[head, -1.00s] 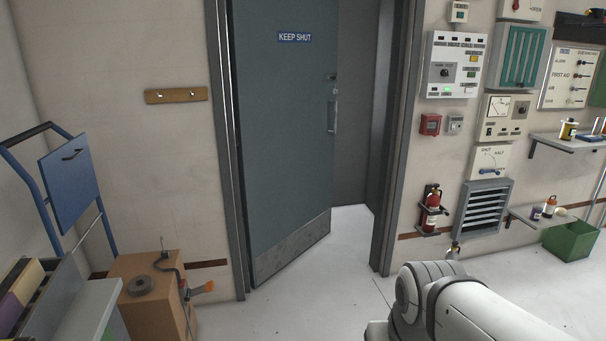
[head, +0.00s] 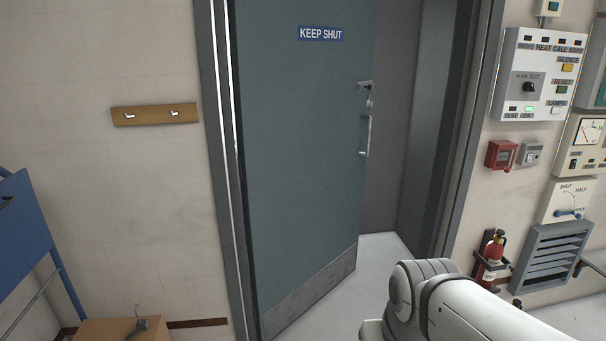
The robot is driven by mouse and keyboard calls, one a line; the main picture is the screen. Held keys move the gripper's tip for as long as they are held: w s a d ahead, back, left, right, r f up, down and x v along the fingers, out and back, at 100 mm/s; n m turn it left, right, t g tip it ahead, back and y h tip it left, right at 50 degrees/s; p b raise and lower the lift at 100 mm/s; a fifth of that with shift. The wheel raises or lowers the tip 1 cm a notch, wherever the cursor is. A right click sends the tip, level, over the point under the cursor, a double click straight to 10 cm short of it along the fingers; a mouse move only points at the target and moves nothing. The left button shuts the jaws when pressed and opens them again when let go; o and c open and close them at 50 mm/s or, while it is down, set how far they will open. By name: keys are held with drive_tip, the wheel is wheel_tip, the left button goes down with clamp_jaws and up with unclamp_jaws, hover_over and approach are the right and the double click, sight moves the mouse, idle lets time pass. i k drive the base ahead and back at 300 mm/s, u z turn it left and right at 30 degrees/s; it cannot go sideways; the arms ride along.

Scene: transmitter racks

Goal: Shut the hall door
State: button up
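The hall door (head: 298,170) is a grey-green door with a blue KEEP SHUT sign (head: 321,33) near its top and a metal kick plate (head: 312,292) at its foot. It stands ajar, swung away from me, hinged on the left side of its frame (head: 456,150). A gap shows between its right edge and the right jamb. A lever and a pull handle (head: 365,135) sit near its right edge. My white arm shows at the lower right, in front of the doorway. My gripper is out of view.
Right of the frame hang an alarm panel (head: 541,78), a red call point (head: 501,155), a fire extinguisher (head: 491,258) and a louvred vent (head: 550,258). A peg rail (head: 154,114) is left of the door. A cardboard box (head: 105,330) and blue cart (head: 25,240) stand lower left. Floor shows in the doorway.

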sight(300, 68)
drive_tip(key=z, duration=0.2)
drive_tip(key=i, duration=1.55)
drive_tip(key=z, duration=0.5)
drive_tip(key=i, duration=1.5)
drive_tip(key=z, duration=0.3)
